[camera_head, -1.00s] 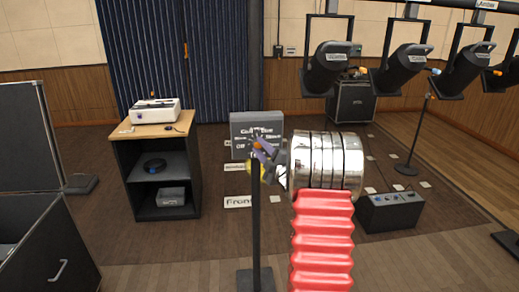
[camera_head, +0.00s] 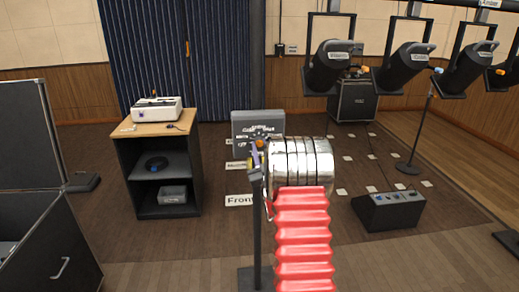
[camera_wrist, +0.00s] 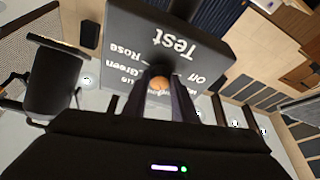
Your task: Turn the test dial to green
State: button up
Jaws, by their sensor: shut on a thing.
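The test panel (camera_head: 270,122) is a grey box on a dark post, with lettering on its face. In the wrist view the panel (camera_wrist: 205,52) appears upside down, with "Test", "Off", "Rose" and "Green" readable and other words partly covered. The test dial (camera_wrist: 158,82) shows an orange tip between the dark fingers. My gripper (camera_wrist: 160,92) is shut on the dial, in front of the panel face. In the head view my gripper (camera_head: 257,150) is at the panel's lower edge, partly hidden by my wrist. Where the dial points cannot be made out.
A cabinet (camera_head: 127,185) with a white device (camera_head: 157,110) stands at left. Stage lamps (camera_head: 332,67) hang at upper right. A floor box with knobs (camera_head: 390,212) stands at right. Open floor lies between the cabinet and the post.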

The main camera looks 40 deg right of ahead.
jog(key=m+h, duration=0.1)
jog(key=m, duration=0.1)
jog(key=m+g+h, duration=0.1)
jog(key=m, duration=0.1)
jog(key=f+m+g+h, duration=0.1)
jog(key=m, duration=0.2)
jog(key=shift+w+a, duration=0.15)
jog(key=shift+a, duration=0.1)
jog(key=m+g, duration=0.1)
jog(key=m, duration=0.1)
jog(key=m+g+h, duration=0.1)
jog(key=m, duration=0.2)
jog(key=m+g+h, duration=0.1)
jog(key=m, duration=0.1)
jog(key=shift+w+a+r+m, duration=0.15)
jog(key=shift+a+m, duration=0.1)
jog(key=shift+m, duration=0.05)
jog(key=m+g, duration=0.1)
jog(key=m, duration=0.2)
jog(key=m+g, duration=0.2)
jog(key=m, duration=0.2)
jog(key=r+m+g, duration=0.1)
jog(key=m, duration=0.3)
jog(key=shift+w+a+g, duration=0.1)
jog(key=shift+a+g, duration=0.05)
jog(key=shift+g, duration=0.25)
jog(key=o, duration=1)
jog(key=shift+r, duration=0.1)
